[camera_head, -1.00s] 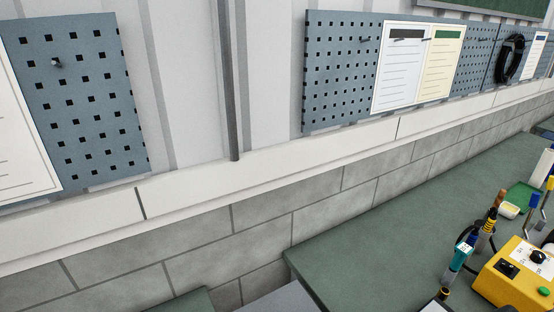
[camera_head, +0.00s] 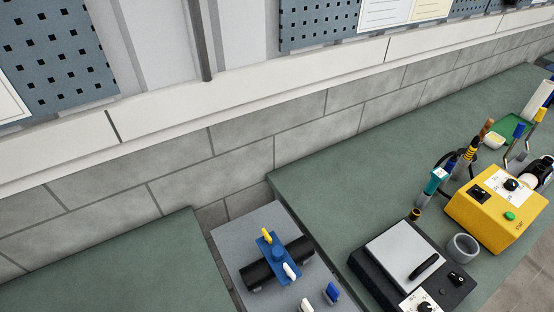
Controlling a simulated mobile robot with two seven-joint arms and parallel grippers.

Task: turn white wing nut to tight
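A spool carousel stands on a grey plate (camera_head: 228,232) at the bottom middle. It has a blue bracket (camera_head: 267,245) across a black cylinder (camera_head: 258,275). A white wing-like piece (camera_head: 291,271) sits at the near end of the bracket and a yellow one (camera_head: 267,235) at its far end. Another white piece (camera_head: 306,305) and a blue piece (camera_head: 332,292) show at the bottom edge, partly cut off. I cannot tell how tight the white wing nut is. Neither of my grippers is in view.
Green worktops lie left (camera_head: 120,270) and right (camera_head: 340,185) of the plate. The right one holds a black device with a grey top (camera_head: 402,250), a grey cup (camera_head: 462,247), a yellow box (camera_head: 495,212) and upright tools (camera_head: 436,181). A block wall (camera_head: 270,125) runs behind.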

